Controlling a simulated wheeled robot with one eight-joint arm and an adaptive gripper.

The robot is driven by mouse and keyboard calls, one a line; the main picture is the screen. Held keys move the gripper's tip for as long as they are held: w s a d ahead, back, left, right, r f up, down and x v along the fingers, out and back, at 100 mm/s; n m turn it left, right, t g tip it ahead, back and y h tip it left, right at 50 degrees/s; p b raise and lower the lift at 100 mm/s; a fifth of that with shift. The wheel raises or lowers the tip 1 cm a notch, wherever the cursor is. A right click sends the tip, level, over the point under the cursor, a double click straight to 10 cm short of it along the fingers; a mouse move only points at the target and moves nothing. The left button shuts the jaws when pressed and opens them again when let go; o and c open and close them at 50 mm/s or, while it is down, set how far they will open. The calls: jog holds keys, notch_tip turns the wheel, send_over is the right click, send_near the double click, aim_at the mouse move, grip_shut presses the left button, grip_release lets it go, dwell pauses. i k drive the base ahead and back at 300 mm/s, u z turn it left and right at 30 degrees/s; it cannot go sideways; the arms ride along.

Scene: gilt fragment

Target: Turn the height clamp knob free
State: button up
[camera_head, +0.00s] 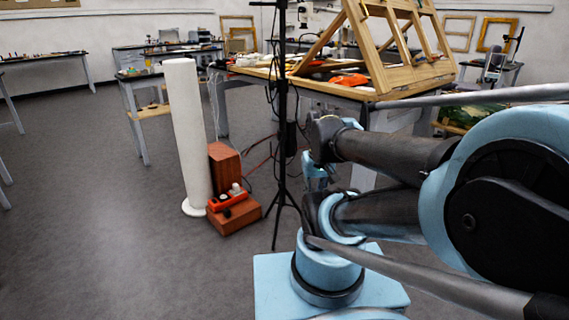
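A thin black stand (281,90) rises on splayed tripod legs near the middle of the view. A dark thickening on its pole (288,140) may be a clamp collar, but I cannot make out a separate height clamp knob. My arm reaches in from the right, its far joints close to the right of the stand in the picture. A small blue part at its far end (315,172) may belong to my wrist or gripper. No fingertips can be made out, and I cannot tell whether anything touches the stand.
A white column (187,135) and reddish-brown blocks (224,165) with a red power strip (228,201) stand left of the tripod. A workbench with a wooden easel (380,45) is behind. Cables (262,160) hang near the stand. Grey floor (90,230) is clear at left.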

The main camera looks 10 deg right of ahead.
aim_at(273, 85)
jog(key=u, duration=0.05)
jog(key=k, duration=0.6)
jog(key=u, duration=0.45)
jog(key=i, duration=1.35)
jog(key=u, duration=0.45)
